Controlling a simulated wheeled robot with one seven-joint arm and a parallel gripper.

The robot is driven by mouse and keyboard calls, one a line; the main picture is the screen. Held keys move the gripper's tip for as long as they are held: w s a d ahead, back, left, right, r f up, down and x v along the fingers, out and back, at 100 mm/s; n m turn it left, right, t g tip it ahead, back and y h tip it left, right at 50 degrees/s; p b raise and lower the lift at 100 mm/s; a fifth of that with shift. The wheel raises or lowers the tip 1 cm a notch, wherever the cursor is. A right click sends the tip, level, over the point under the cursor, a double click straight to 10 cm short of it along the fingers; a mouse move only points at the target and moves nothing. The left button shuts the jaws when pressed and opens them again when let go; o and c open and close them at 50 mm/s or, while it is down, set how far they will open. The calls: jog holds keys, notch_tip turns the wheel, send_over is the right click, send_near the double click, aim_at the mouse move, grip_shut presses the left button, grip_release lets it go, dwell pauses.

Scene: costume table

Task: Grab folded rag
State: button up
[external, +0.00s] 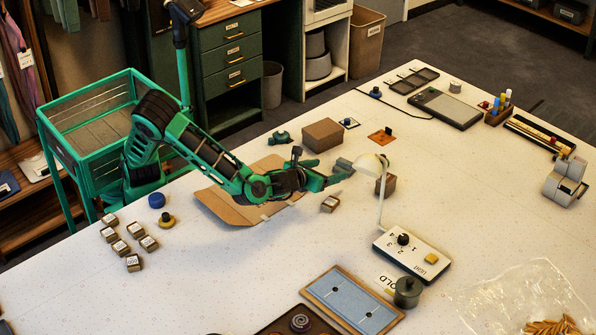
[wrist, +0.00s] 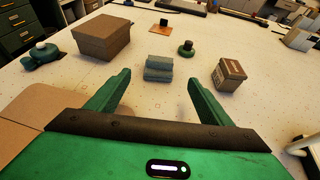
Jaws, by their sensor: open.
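The folded rag (wrist: 159,68) is a small grey-blue stack of layers lying on the white table. It is centred just beyond my fingertips in the wrist view. My gripper (wrist: 158,80) is open and empty, with its two green fingers apart to the left and right of the rag's line. In the external view my gripper (external: 336,174) is low over the table, close to the rag (external: 343,164), which is partly hidden by the fingers and the lamp head. I cannot tell whether a finger touches it.
A large brown box (wrist: 101,37) stands to the left, and a small labelled box (wrist: 229,74) to the right. A dark green knobbed object (wrist: 186,47) sits behind the rag. A white lamp (external: 371,165) rises close to my gripper. Cardboard (external: 222,205) lies under my arm.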

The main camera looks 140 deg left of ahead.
aim_at(343, 166)
jog(key=shift+s+a+f, duration=0.1)
jog(key=shift+a+f, duration=0.15)
jog(key=shift+f, duration=0.1)
jog(key=x, duration=0.5)
jog(key=shift+x, duration=2.65)
jog(key=shift+a+r, duration=0.1)
jog(key=shift+r, duration=0.05)
jog(key=c, duration=1.2)
